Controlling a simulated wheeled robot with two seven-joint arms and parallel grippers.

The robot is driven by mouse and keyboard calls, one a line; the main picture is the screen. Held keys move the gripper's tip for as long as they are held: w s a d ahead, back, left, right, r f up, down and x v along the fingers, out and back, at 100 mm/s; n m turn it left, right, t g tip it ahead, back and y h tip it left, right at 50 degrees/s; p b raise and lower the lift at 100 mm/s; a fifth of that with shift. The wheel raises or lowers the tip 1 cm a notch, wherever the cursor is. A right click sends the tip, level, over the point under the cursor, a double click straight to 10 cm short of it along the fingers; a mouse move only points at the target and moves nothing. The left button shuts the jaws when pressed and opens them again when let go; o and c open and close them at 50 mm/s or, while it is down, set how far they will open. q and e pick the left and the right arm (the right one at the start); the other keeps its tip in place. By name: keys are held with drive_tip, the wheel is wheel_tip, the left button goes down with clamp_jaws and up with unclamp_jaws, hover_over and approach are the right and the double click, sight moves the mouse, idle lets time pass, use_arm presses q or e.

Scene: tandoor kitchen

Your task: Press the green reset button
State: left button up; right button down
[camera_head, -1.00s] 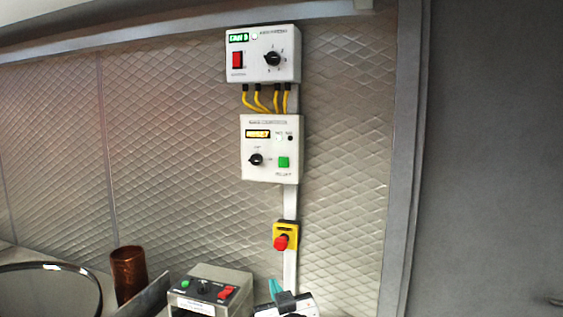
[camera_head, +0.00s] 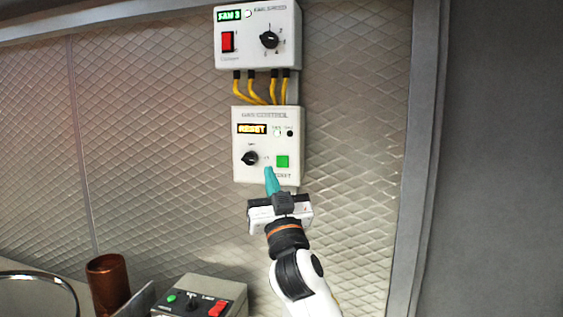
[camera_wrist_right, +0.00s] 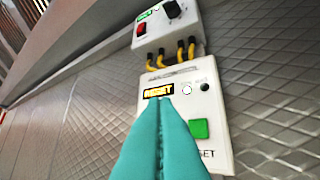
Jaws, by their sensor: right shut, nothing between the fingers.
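The green reset button (camera_head: 282,161) is a square on the lower right of the white gas control box (camera_head: 243,176) on the wall. The box's lit display (camera_head: 252,129) reads RESET, and a black knob (camera_head: 250,158) sits left of the button. My right gripper (camera_head: 268,170) is shut, its teal fingers together and empty, in front of the box's lower part, just left of and below the button. In the right wrist view the fingers (camera_wrist_right: 160,104) point at the box and the green button (camera_wrist_right: 199,129) shows to their right. I cannot tell whether the fingertips touch the box. My left gripper is out of view.
A fan speed box (camera_head: 258,56) with a red switch (camera_head: 227,41) hangs above, joined by yellow cables (camera_head: 254,90). Below are a copper cup (camera_head: 108,285) and a grey switch box (camera_head: 196,296). A grey wall panel (camera_head: 490,150) stands at the right.

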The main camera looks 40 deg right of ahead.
approach(279, 156)
drive_tip(key=shift+a+r+b+x, duration=0.1)
drive_tip(key=shift+a+b+x, duration=0.1)
drive_tip(key=shift+x, duration=1.05)
drive_tip(key=shift+a+r+b+x, duration=0.15)
drive_tip(key=shift+a+b+x, duration=0.05)
drive_tip(key=shift+x, duration=1.1)
drive_tip(key=shift+d, duration=0.1)
drive_tip(key=shift+w+d, duration=0.2)
drive_tip(key=shift+w, duration=0.05)
drive_tip(key=shift+w+d, duration=0.25)
drive_tip(key=shift+d, duration=0.1)
idle(0.8)
drive_tip(key=shift+s+a, duration=0.1)
drive_tip(key=shift+a, duration=0.05)
drive_tip(key=shift+s+a, duration=0.45)
drive_tip(key=shift+a, duration=0.05)
idle(0.4)
